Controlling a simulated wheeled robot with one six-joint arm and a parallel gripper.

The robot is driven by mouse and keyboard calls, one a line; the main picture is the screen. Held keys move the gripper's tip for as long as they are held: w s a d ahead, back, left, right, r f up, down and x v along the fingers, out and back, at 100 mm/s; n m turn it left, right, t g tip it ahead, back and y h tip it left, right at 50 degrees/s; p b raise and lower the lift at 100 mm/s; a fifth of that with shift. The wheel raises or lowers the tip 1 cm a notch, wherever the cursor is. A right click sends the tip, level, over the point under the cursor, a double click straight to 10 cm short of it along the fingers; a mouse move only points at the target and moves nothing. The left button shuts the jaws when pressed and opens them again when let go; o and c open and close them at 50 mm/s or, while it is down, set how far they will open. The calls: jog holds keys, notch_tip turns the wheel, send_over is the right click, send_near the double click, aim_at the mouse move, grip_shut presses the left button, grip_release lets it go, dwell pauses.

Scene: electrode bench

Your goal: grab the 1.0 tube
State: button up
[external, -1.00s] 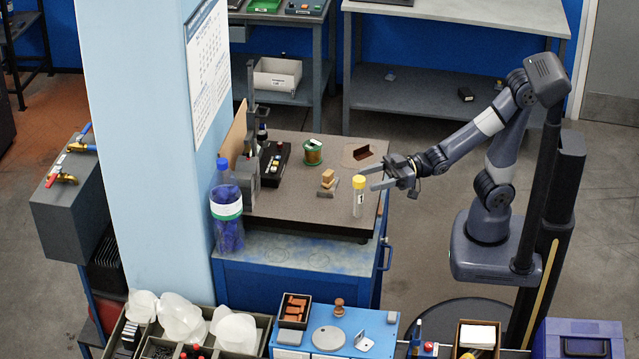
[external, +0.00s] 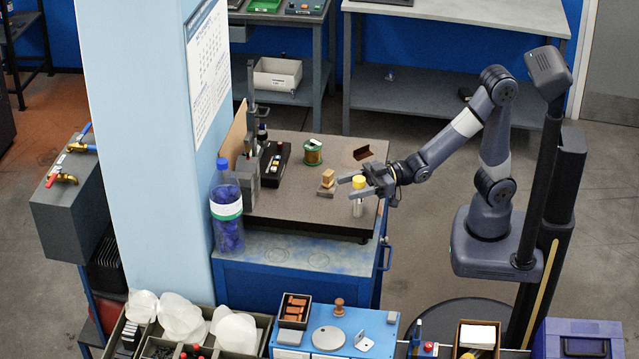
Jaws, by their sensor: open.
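A clear tube with a yellow cap (external: 358,183) stands upright near the front right of the brown bench top (external: 300,208). A dark mark shows on its label in the earlier frame, but its label is now mostly covered by a finger. My gripper (external: 350,186) is open at the tube, with its fingers pointing left. In this view one finger passes in front of the tube just below the cap and the other lies behind it. I cannot tell whether either finger touches it.
A small wooden block on a grey base (external: 327,181) stands just left of the tube. A green spool (external: 313,152), a brown angled piece (external: 363,153) and a dark rack (external: 273,160) are farther back. The front of the bench top is clear.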

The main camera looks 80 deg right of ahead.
jog(key=shift+c, duration=0.5)
jog(key=c, duration=1.1)
